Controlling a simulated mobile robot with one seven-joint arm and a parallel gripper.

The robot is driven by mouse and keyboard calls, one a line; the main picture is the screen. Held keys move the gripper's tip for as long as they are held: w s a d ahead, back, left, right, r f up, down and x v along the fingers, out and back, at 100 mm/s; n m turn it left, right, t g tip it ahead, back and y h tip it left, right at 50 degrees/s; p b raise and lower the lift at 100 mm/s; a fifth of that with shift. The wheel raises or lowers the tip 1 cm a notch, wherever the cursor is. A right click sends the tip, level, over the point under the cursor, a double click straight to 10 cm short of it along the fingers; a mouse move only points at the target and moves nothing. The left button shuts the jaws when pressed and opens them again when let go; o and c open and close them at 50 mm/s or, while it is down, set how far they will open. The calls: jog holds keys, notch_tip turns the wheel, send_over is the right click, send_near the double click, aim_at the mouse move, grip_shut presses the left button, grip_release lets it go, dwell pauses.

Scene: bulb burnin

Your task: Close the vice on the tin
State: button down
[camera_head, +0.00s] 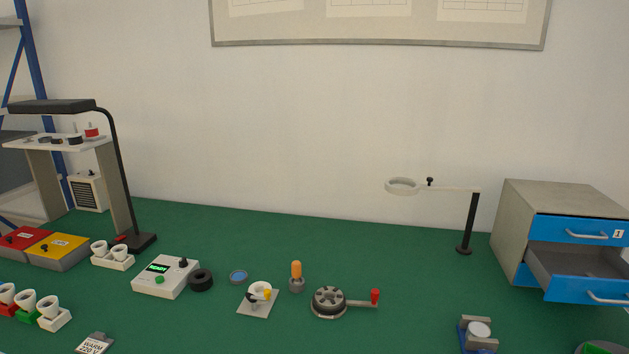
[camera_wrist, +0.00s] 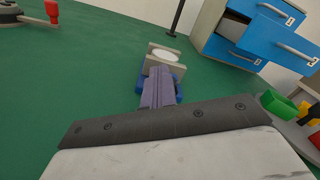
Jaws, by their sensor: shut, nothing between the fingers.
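The vice (camera_head: 464,340) is small and blue with grey jaws, at the front right of the green bench in the head view. A round tin (camera_head: 480,329) with a pale top sits between its jaws. In the wrist view the vice (camera_wrist: 150,62) is just beyond my fingers, with the white top of the tin (camera_wrist: 164,55) between the jaws. I cannot tell whether the jaws touch the tin. My gripper (camera_wrist: 160,70) is shut and empty, its fingertips in front of the vice and hiding part of it. My gripper is not in the head view.
A drawer cabinet (camera_head: 515,213) with an open drawer (camera_head: 578,287) stands behind the vice to the right. A magnifier stand (camera_head: 465,248) is behind it. A round fixture with a red-knobbed crank (camera_head: 328,303) lies to the left.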

jog(key=shift+s+d+f, duration=0.15)
jog(key=shift+d+f, duration=0.05)
jog(key=shift+r+p, duration=0.15)
jog(key=shift+p, duration=0.25)
jog(key=shift+a+r+p, duration=0.1)
jog(key=shift+r+p, duration=0.15)
jog(key=shift+p, duration=0.15)
jog(key=shift+a+p+v, duration=0.15)
jog(key=shift+p+v, duration=0.05)
jog(key=shift+v, duration=1.25)
jog(key=shift+a+p+v, duration=0.1)
jog(key=shift+p+v, duration=0.1)
jog(key=shift+v, duration=1.3)
